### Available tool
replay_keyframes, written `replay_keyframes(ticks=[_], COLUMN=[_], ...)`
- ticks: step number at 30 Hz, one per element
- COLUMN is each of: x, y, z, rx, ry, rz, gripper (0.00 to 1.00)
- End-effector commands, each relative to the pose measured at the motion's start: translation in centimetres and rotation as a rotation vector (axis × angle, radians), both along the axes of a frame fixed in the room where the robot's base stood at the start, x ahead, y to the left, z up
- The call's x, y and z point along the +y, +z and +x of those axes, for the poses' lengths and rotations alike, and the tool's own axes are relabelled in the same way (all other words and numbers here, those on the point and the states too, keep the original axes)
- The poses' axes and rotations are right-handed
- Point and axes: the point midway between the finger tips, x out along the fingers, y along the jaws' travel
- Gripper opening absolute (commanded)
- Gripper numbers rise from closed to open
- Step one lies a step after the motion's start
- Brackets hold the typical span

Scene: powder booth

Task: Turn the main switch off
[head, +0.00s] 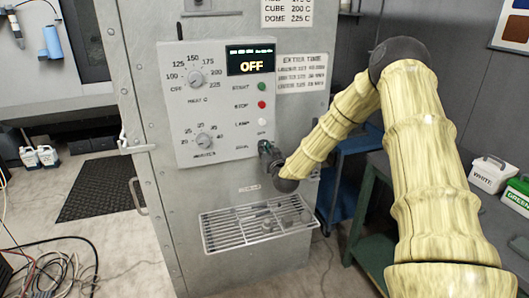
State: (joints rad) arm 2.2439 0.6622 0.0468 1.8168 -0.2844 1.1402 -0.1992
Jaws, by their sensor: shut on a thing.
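The control panel (222,105) is a light grey box on the front of the oven cabinet. Its display (251,60) reads OFF in amber letters. My gripper (265,147) is against the lower right corner of the panel, shut on the main switch. The gripper covers the switch, so its handle and angle are hidden. A small label shows just above the gripper. A white lamp or button (262,122), a red stop button (262,104) and a green start button (262,87) stand above it.
Two dials, the upper dial (195,78) and lower dial (204,141), are left on the panel. A wire rack (257,223) juts out below. A green table (366,220) and labelled tubs (491,174) are at right. Cables (60,270) lie on the floor at left.

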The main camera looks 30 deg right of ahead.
Motion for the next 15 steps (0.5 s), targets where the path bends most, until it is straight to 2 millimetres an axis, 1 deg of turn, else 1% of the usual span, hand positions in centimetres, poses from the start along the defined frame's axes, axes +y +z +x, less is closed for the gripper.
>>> replay_keyframes(ticks=[1,7,15], x=[0.04,0.02,-0.04], y=[-0.55,-0.53,-0.51], z=[-0.15,-0.16,-0.2], rx=[0.013,0.032,0.042], ry=[0.001,0.0,0.0], rz=[-0.025,-0.098,-0.137], gripper=[0.0,0.0,0.0])
